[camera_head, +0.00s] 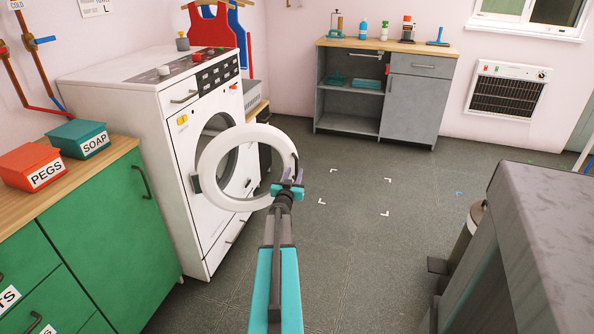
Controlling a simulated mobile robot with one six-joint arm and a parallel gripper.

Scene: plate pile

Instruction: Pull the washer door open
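The white washer (158,100) stands at the left. Its round, ring-shaped door (208,162) is swung out from the front, hinged on its left side, and stands well open. The drum opening shows partly behind and through the ring.
A green cabinet (110,235) with a pegs box (32,166) and soap box (77,138) stands at left. A grey counter (545,235) and a bin (462,245) are at right. A grey cabinet (410,105) stands at the back. The floor between is clear.

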